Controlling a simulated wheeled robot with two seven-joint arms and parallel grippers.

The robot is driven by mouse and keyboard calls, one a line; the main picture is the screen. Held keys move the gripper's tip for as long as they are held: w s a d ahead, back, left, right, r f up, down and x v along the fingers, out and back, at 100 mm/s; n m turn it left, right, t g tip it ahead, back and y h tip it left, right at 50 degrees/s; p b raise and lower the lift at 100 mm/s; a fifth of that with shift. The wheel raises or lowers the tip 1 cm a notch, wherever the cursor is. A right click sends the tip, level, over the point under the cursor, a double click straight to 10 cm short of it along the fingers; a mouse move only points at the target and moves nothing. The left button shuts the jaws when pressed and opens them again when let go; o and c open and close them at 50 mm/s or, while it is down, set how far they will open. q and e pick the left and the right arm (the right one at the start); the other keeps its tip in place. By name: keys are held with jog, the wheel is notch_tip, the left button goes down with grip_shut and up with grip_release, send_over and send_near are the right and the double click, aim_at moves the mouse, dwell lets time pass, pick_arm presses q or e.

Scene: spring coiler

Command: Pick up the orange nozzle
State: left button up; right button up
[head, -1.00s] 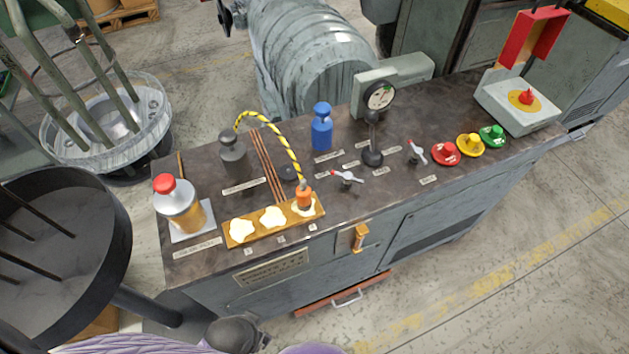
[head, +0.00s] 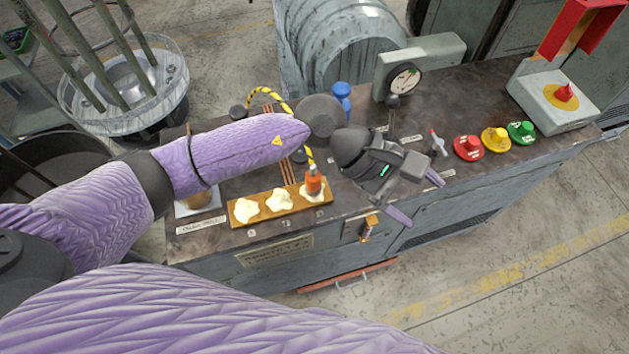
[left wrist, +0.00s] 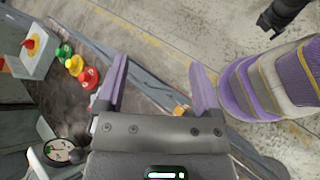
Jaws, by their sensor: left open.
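The orange nozzle (head: 314,185) stands upright at the right end of a wooden board (head: 247,222), over the rightmost cream-coloured patch. A yellow-and-black striped hose (head: 262,92) runs to its top, partly hidden behind my left arm. My left gripper (head: 420,198) is open and empty, to the right of the nozzle, above the bench's front part. Its fingers point toward the lower right, away from the nozzle. In the left wrist view its two purple fingers (left wrist: 160,82) stand apart with nothing between them; the nozzle is not visible there. A dark shape at that view's top right may be my right gripper.
A small orange handle (head: 368,228) is on the bench front. The nozzle's front side looks clear.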

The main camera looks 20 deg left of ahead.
pick_arm(q)
jog(key=w+a+f+m+y, duration=0.35)
jog(key=a+y, duration=0.25)
jog(key=a, duration=0.2)
jog(key=m+t+y, duration=0.1)
jog(key=m+y, duration=0.2)
jog(key=y, duration=0.3)
send_over(313, 174)
jog(key=shift+a+f, duration=0.1)
jog(key=shift+f, duration=0.8)
notch_tip(313, 174, down, 9)
jog(key=shift+f+b, duration=0.15)
jog(key=shift+b, duration=0.95)
grip_shut()
